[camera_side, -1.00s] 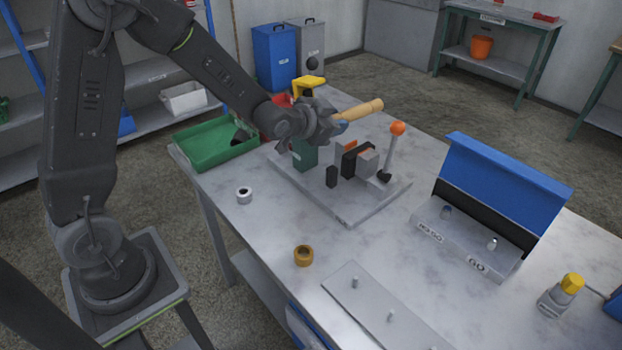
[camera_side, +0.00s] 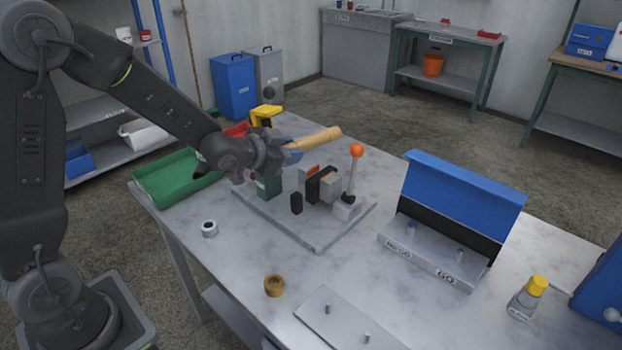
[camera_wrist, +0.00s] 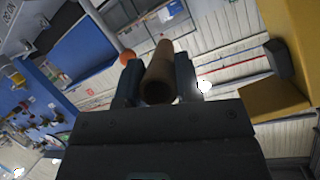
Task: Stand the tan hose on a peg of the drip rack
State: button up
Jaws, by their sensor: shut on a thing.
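The tan hose (camera_side: 318,138) is a short, plain tube. My gripper (camera_side: 292,152) is shut on its near end and holds it in the air above the fixture plate. The hose lies tilted, near level, with its free end out to the right in the side view. In the wrist view, the hose (camera_wrist: 160,72) sits between the two dark fingers of my gripper (camera_wrist: 158,86), its round open end facing the camera. A pale plate with upright pegs (camera_side: 345,322), apparently the drip rack, lies at the table's front edge, partly cut off by the frame.
Below the hose stands a fixture plate (camera_side: 318,240) with blocks and an orange-knobbed lever (camera_side: 357,151). A blue-backed GO/NO GO stand (camera_side: 462,205) is at right. A brown ring (camera_side: 274,286), white ring (camera_side: 209,229), green tray (camera_side: 165,182) and yellow-capped bottle (camera_side: 528,298) surround it.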

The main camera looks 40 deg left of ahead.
jog(key=shift+w+f+n+y, duration=0.25)
jog(key=shift+w+n+y, duration=0.35)
jog(key=shift+w+y, duration=0.2)
jog(key=shift+w+f+n+y, duration=0.25)
jog(key=shift+w+n+y, duration=0.4)
jog(key=shift+w, duration=0.2)
jog(key=shift+a, duration=0.1)
jog(key=shift+f, duration=0.1)
notch_tip(320, 180, down, 10)
jog(key=shift+r, duration=0.25)
jog(key=o, duration=0.9)
jog(key=shift+o, duration=0.2)
jog(key=shift+f, duration=0.1)
